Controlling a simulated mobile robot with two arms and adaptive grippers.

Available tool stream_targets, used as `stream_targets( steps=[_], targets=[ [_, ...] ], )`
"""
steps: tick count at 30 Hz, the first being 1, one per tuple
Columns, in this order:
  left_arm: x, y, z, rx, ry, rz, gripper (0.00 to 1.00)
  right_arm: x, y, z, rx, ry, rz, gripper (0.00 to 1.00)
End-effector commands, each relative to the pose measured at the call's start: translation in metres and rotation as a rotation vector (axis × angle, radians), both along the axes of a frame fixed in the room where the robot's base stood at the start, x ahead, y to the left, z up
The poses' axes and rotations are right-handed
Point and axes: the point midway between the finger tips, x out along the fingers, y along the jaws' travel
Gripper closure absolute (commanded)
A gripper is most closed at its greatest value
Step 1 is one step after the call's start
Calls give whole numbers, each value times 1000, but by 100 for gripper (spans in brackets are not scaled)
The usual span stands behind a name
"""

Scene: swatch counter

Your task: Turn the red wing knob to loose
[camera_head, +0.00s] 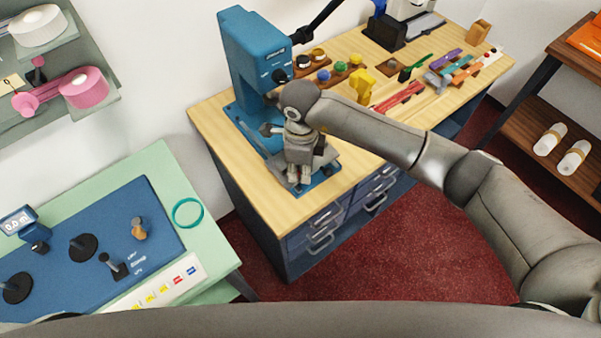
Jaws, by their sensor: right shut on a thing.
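My right gripper (299,173) reaches down over the grey plate at the foot of a blue press (252,50) on the wooden-topped counter. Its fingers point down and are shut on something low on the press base. My gripper covers what is between the fingertips, and I cannot make out the red wing knob's wings or which way they point. No red wing knob shows clearly anywhere else. My left gripper is not in view.
On the counter (226,150) stand small pots (303,62), a yellow figure (362,86), a red strip (398,97) and several coloured swatches behind my right arm. A green table (160,165) with a blue panel stands at left. The counter's front left corner is clear.

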Motion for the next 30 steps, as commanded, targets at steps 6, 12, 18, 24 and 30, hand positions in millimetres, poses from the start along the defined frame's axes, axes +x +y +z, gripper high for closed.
stream_targets(
  steps=[6,12,18,24,30],
  targets=[
    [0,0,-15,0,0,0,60,2,0,0,2,-3,72,100],
    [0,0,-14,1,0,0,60,1,0,1,2,-1,77,100],
    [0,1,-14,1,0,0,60,1,0,1,1,-1,75,68],
    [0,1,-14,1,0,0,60,1,0,0,1,-1,75,64],
    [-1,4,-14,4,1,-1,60,2,0,4,1,-2,75,64]
  ],
)
